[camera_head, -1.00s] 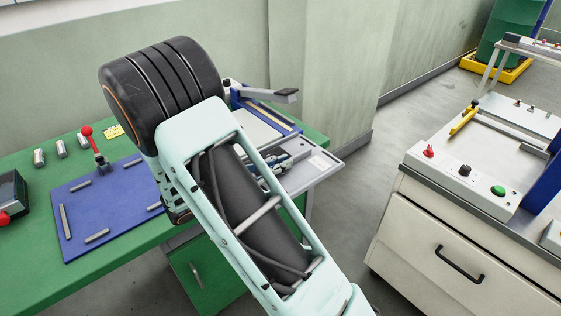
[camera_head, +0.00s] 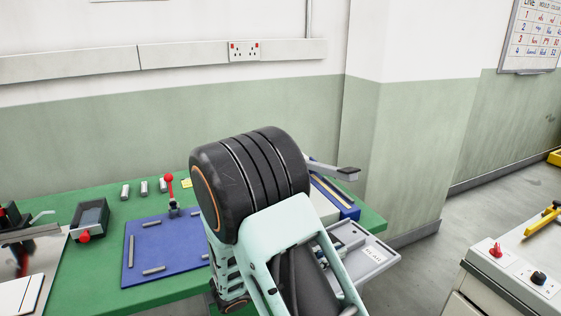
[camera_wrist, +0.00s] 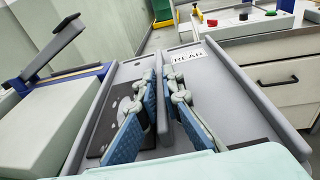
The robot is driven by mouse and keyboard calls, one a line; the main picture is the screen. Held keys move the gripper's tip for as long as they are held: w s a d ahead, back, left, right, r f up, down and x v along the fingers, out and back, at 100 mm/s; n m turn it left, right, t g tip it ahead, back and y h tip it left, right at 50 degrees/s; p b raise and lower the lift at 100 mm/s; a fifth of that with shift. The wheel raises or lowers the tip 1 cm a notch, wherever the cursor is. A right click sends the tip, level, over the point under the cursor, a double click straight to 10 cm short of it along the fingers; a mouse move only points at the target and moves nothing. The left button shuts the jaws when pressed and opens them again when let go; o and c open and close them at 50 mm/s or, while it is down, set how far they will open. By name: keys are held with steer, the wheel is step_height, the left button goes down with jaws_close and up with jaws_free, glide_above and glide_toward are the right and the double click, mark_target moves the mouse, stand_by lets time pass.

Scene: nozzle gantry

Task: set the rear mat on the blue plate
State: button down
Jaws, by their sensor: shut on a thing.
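The blue plate (camera_head: 165,252) lies on the green table with short metal pins around its edges and nothing on its bare middle. A grey two-part tray (camera_head: 372,262) stands to its right, with a REAR label that also shows in the wrist view (camera_wrist: 187,57). I cannot tell whether that strip is a mat edge or the divider.
A red-knobbed lever (camera_head: 169,182) stands at the plate's back edge, with several metal cylinders (camera_head: 144,187) behind. A white cabinet (camera_head: 500,290) is at the right, across a floor gap.

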steer(key=a+n+t, duration=0.1)
steer(key=a, duration=0.1)
steer(key=a+r+n+t+y, duration=0.1)
steer(key=a, duration=0.1)
steer(key=shift+a+t, duration=0.3)
steer(key=shift+a, duration=0.05)
steer(key=shift+s+a+r+y, duration=0.1)
steer(key=shift+a+r+y, duration=0.1)
steer(key=shift+y, duration=0.1)
step_height(320, 180, up, 6)
steer(key=p, duration=1.2)
steer(key=shift+p, duration=0.35)
steer(key=shift+d, duration=0.1)
steer(key=shift+w+d+r+n+t+y, duration=0.1)
steer(key=shift+d+n+t+y, duration=0.1)
steer(key=shift+n+t, duration=0.2)
steer(key=shift+w+d+n+t+y, duration=0.1)
steer(key=shift+n+t+y, duration=0.1)
steer(key=shift+n+t, duration=0.15)
steer(key=shift+w+r+n+t+y, duration=0.1)
steer(key=shift+n+t+y, duration=0.65)
steer(key=shift+t+y, duration=0.1)
steer(key=shift+s+a+f+n+t+y, duration=0.2)
steer(key=shift+n+t+y, duration=0.1)
steer(key=shift+n+y, duration=0.25)
steer(key=shift+s+a+f+n+t+y, duration=0.15)
steer(key=shift+n+t+y, duration=0.2)
steer(key=shift+y, duration=0.25)
steer(key=shift+w+a, duration=0.1)
steer(key=shift+w, duration=0.05)
